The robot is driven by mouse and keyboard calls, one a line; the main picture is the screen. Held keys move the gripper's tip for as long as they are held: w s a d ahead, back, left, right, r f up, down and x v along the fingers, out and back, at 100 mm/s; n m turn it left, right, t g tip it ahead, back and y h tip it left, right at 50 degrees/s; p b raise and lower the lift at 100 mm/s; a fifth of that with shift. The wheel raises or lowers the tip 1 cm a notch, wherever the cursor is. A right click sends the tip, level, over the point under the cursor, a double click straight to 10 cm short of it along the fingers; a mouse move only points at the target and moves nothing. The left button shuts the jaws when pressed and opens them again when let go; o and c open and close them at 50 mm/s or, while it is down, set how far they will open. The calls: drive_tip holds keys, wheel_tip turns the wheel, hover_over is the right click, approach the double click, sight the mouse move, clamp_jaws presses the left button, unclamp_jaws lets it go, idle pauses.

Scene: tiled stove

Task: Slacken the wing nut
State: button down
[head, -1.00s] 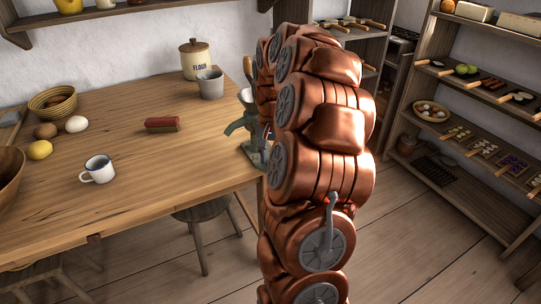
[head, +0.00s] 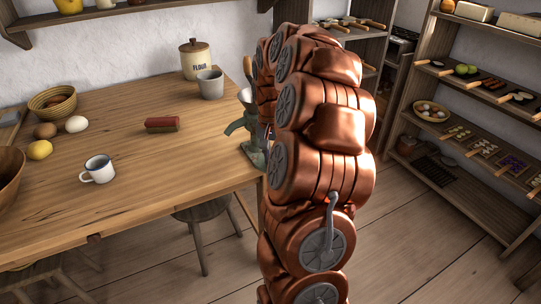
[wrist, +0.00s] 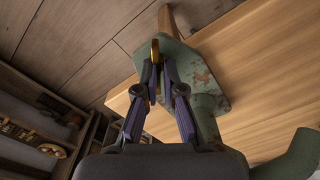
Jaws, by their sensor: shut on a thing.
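The wing nut (wrist: 155,48) is a small brass piece in the wrist view, beside the worn green metal of a hand-cranked grinder (wrist: 208,80). My gripper (wrist: 156,74) has its two dark fingers closed in on the wing nut, with the brass showing at and past the fingertips. In the head view the green grinder (head: 254,154) stands at the right edge of the table. My copper-coloured arm hides part of the grinder there, as well as my gripper and the wing nut.
The wooden table (head: 130,205) bears a white mug (head: 98,170), a red-topped block (head: 162,125), a grey cup (head: 210,85) and a flour jar (head: 195,62). A stool (head: 203,212) stands under its edge. Shelves (head: 480,150) with food stand at right, with open floor before them.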

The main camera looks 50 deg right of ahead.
drive_tip(key=n, duration=0.5)
drive_tip(key=shift+a+n, duration=0.1)
drive_tip(key=shift+n, duration=0.2)
drive_tip(key=n+p, duration=0.1)
drive_tip(key=n, duration=0.3)
drive_tip(key=shift+s+n, duration=0.15)
drive_tip(key=shift+n, duration=0.15)
drive_tip(key=n+p, duration=0.1)
drive_tip(key=n, duration=0.4)
drive_tip(key=shift+s+n+p, duration=0.15)
drive_tip(key=shift+n+p, duration=0.65)
drive_tip(key=shift+n, duration=1.5)
drive_tip(key=c, duration=1.3)
unclamp_jaws()
